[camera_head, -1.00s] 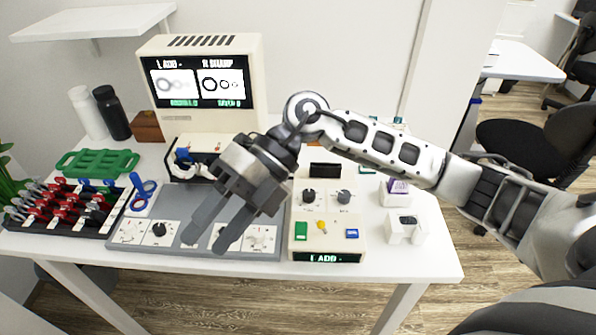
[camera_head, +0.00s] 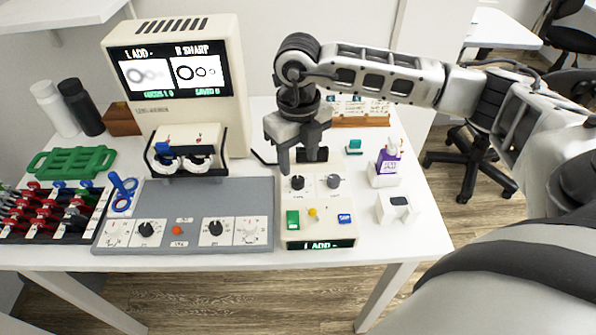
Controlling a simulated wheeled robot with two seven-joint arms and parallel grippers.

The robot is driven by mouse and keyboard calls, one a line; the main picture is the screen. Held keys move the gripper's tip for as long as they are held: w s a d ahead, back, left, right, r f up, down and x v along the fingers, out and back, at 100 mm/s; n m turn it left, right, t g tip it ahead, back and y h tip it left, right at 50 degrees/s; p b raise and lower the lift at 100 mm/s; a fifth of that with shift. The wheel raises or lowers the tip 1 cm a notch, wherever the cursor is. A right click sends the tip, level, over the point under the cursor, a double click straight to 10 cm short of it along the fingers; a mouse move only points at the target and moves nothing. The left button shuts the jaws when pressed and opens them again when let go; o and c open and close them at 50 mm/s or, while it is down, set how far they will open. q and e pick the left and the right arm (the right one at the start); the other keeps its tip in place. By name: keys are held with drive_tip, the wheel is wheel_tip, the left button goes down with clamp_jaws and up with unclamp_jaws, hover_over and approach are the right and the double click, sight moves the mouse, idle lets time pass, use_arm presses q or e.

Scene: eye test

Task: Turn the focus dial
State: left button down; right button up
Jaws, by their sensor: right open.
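A cream control box (camera_head: 316,207) stands at the front of the table, right of the grey panel. On its upper face are a black dial (camera_head: 297,183) and a grey dial (camera_head: 333,181); their labels are too small to read, so I cannot tell which is the focus dial. My right gripper (camera_head: 298,162) is open and empty, pointing down just above and behind the black dial, apart from it as far as I can tell. The monitor (camera_head: 175,80) shows a blurred left picture and a sharp right one, headed "L ADD -" and "R SHARP". My left gripper is not in view.
The grey panel (camera_head: 200,200) carries more knobs (camera_head: 146,229) and a viewer (camera_head: 186,150). A tool rack (camera_head: 50,212), green holder (camera_head: 72,162) and bottles (camera_head: 80,106) stand left. A purple-labelled bottle (camera_head: 388,160) and white holder (camera_head: 398,208) stand right of the box.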

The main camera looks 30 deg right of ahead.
sight(298, 180)
wheel_tip(298, 180, down, 6)
drive_tip(key=shift+r, duration=0.15)
drive_tip(key=c, duration=1)
